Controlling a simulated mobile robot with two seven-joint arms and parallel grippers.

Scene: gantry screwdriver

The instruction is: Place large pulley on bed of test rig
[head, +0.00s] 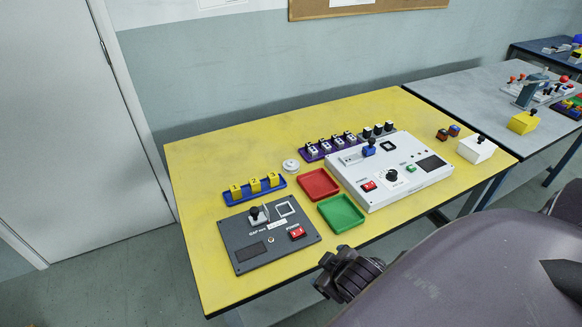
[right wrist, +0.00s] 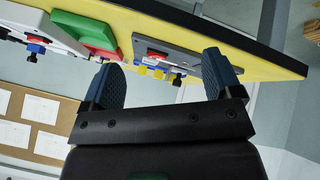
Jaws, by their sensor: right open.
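I cannot single out a large pulley for certain. A small white round part (head: 291,166) lies on the yellow table between the blue and purple racks. Two rigs stand on the table: a dark grey panel (head: 237,246) at the front left and a larger white unit (head: 413,181) to the right. I cannot tell which is the test rig. My right gripper (right wrist: 163,75) is open and empty in the right wrist view, with its blue-grey fingers apart and the table edge beyond them. My left gripper is not in view.
The yellow table (head: 212,148) also holds a blue rack (head: 236,200) of yellow numbered blocks, a purple rack (head: 312,154), a red tray (head: 319,184) and a green tray (head: 341,213). Its back left is clear. A grey table (head: 450,92) adjoins on the right.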

